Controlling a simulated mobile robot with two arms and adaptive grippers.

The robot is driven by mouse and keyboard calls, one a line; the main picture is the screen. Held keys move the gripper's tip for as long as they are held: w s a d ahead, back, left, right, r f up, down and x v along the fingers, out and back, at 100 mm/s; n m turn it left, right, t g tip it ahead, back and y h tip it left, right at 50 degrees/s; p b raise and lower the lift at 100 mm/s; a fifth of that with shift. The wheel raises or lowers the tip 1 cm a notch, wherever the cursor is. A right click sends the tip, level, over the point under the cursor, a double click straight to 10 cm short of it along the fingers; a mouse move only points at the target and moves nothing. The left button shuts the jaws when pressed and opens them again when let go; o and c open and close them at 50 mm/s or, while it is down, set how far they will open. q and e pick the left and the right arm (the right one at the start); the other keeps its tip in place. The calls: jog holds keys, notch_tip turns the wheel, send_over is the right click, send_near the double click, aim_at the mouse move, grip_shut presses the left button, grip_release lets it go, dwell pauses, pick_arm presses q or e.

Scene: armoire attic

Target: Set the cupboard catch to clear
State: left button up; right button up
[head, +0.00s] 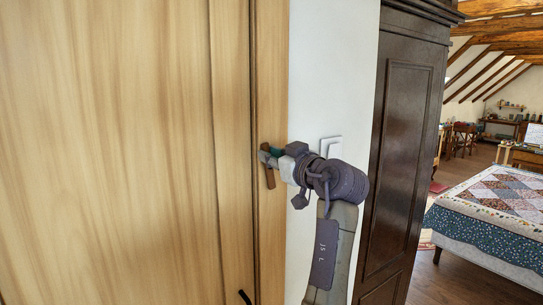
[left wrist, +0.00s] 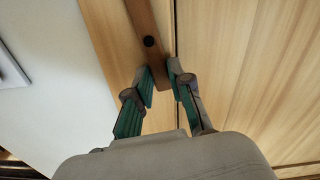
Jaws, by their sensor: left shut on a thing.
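The cupboard catch (head: 269,179) is a narrow brown wooden bar on the pale wood frame beside the door. In the left wrist view the bar (left wrist: 144,18) has a dark round pivot and lies slightly tilted, close to the door seam. My left gripper (head: 268,156) is shut on the bar's end, with one finger on each side of it. The fingers (left wrist: 161,76) show in the left wrist view. They hide part of the seam, so I cannot tell whether the bar's end crosses it. My right gripper is not in view.
The pale wood cupboard door (head: 110,150) fills the left, with a dark handle (head: 245,297) low near its edge. A white switch plate (head: 331,146) is on the wall just behind my left wrist. A dark armoire (head: 400,150) and a quilted bed (head: 490,205) stand to the right.

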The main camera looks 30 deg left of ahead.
pick_arm(q)
grip_shut()
jog(key=m, duration=0.2)
jog(key=shift+w+d+m, duration=0.1)
jog(key=shift+w+m, duration=0.2)
jog(key=shift+w, duration=0.05)
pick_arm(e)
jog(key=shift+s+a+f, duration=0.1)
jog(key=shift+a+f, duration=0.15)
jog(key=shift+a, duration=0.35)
pick_arm(q)
jog(key=o, duration=0.6)
grip_release()
jog(key=shift+o, duration=0.2)
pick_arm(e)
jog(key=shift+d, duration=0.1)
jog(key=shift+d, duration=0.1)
